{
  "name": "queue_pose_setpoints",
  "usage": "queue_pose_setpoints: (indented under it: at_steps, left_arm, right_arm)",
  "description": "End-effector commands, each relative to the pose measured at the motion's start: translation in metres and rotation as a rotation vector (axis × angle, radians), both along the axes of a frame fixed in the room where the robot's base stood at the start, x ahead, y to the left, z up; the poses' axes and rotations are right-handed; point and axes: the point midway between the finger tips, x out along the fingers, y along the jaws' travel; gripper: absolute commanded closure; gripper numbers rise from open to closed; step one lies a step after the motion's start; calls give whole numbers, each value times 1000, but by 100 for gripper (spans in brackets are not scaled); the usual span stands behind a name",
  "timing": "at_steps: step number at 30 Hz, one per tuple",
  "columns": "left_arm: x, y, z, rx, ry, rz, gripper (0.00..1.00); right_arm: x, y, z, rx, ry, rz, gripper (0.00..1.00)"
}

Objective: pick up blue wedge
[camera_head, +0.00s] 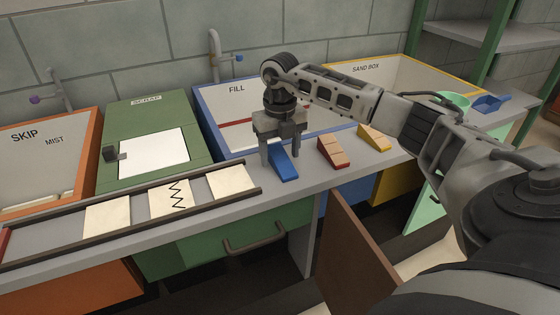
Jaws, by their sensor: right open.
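The blue wedge (284,166) lies on the grey counter (316,178), in front of the blue-rimmed FILL basin. My right gripper (280,158) points down over it, with one finger at its left side and the other behind or at its far right side. The fingers are apart. I cannot tell whether they touch the wedge, which rests on the counter. My left gripper is not in view.
A red wedge (331,151) and a yellow wedge (374,137) stand to the right. A rail (62,240) with pale tiles runs along the left front. The FILL basin (205,112) is behind. An open brown door (352,250) hangs below the counter.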

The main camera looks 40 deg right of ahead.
Motion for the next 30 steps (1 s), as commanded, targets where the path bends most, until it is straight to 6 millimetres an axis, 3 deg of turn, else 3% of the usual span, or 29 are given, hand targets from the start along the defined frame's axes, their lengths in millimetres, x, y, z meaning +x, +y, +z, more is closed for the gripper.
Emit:
queue_pose_setpoints:
  at_steps: [9, 14, 15, 17, 25, 30]
  left_arm:
    - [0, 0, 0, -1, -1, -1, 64]
    - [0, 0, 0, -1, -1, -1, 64]
    - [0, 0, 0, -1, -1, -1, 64]
    - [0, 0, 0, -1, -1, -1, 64]
    - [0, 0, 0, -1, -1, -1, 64]
    - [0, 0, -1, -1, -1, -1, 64]
  right_arm:
    - [0, 0, -7, 0, -1, 0, 38]
    - [0, 0, -6, 0, -1, 0, 83]
    - [0, 0, -6, 0, -1, 0, 89]
    - [0, 0, -6, 1, -1, 0, 93]
    - [0, 0, -4, 0, -2, 0, 93]
    - [1, 0, 9, 1, -3, 1, 93]
